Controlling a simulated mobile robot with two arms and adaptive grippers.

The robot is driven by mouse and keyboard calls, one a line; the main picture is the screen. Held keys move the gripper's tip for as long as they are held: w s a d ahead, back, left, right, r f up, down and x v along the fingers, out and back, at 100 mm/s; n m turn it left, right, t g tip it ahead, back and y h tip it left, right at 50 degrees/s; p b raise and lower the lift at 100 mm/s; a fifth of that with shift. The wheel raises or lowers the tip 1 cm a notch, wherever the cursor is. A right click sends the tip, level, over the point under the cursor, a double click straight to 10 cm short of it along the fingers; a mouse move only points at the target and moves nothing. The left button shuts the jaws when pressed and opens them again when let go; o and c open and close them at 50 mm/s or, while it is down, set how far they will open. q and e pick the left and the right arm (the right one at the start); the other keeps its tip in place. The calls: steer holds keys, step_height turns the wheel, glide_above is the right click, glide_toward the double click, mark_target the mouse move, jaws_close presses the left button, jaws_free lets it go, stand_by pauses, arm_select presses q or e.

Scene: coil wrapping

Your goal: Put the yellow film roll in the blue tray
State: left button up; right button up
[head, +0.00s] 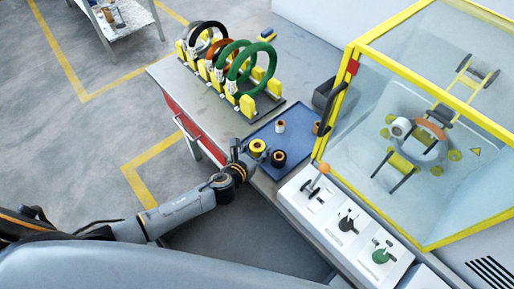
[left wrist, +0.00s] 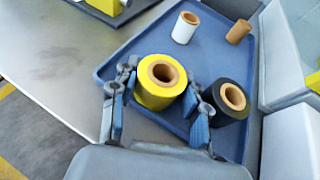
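The yellow film roll (head: 257,146) has a brown core and stands upright between the fingers of my left gripper (head: 248,151). In the left wrist view, the left gripper (left wrist: 161,88) has one finger close against each side of the yellow film roll (left wrist: 150,96). The roll is over the near left part of the blue tray (head: 298,141); its underside is hidden, so I cannot tell whether it touches the tray. The blue tray also shows in the left wrist view (left wrist: 215,65). My right gripper is not in view.
The tray holds a black roll (head: 278,158), a white roll (head: 280,126) and a brown roll (head: 316,128). The black one is just right of my gripper. A rack of coils (head: 232,72) stands behind. A yellow-framed glass enclosure (head: 430,120) and control panel (head: 345,222) bound the right side.

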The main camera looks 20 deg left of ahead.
arm_select(q)
steer(key=shift+r, duration=0.1)
steer(key=shift+s+r, duration=0.1)
steer(key=shift+s, duration=0.05)
steer(key=v, duration=1.1)
steer(key=shift+s+r, duration=0.2)
steer(key=shift+s, duration=0.15)
